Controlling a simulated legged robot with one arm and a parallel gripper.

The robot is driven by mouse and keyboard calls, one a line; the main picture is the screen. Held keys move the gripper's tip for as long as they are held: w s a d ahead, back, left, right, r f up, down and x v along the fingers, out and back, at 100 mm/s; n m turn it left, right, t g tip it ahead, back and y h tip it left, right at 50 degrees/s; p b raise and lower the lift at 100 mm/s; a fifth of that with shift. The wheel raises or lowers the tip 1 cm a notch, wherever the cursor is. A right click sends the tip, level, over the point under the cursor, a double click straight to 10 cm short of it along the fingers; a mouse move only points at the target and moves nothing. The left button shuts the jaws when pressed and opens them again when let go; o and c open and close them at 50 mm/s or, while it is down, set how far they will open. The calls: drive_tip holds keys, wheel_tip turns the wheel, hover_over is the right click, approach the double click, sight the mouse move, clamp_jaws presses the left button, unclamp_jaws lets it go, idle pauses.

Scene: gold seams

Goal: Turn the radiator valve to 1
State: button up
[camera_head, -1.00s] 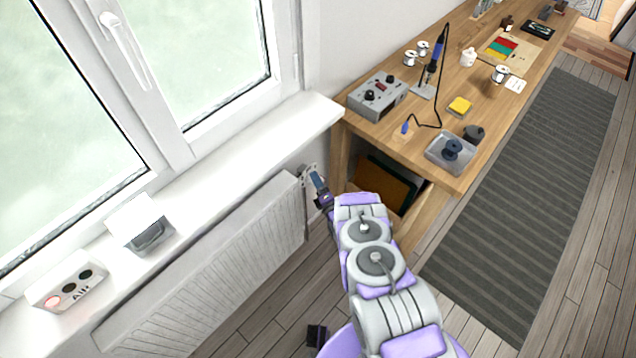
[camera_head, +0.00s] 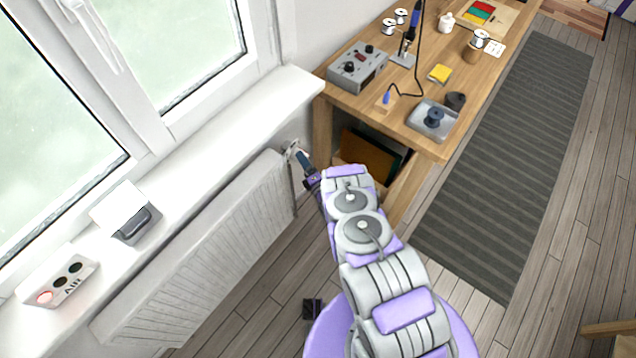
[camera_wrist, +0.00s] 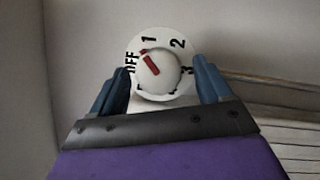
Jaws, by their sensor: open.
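The radiator valve (camera_wrist: 157,70) is a white round dial with black marks OFF, 1, 2 and 3 and a red pointer on its central knob. The pointer is tilted up and left, between OFF and 1. My gripper (camera_wrist: 160,84) is open, with one blue finger on each side of the dial's lower half. I cannot tell whether the fingers touch it. In the head view my gripper (camera_head: 304,163) is at the right end of the white radiator (camera_head: 205,245), and the dial's face is hidden there.
A wooden workbench (camera_head: 440,148) with a grey control box (camera_head: 358,67) and a metal tray (camera_head: 418,116) stands right of the radiator. The white window sill (camera_head: 215,125) runs above it. The striped rug (camera_head: 500,170) is clear.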

drive_tip(key=b+v, duration=0.2)
drive_tip(key=v, duration=1.3)
drive_tip(key=shift+s+f, duration=0.1)
drive_tip(key=shift+s, duration=0.1)
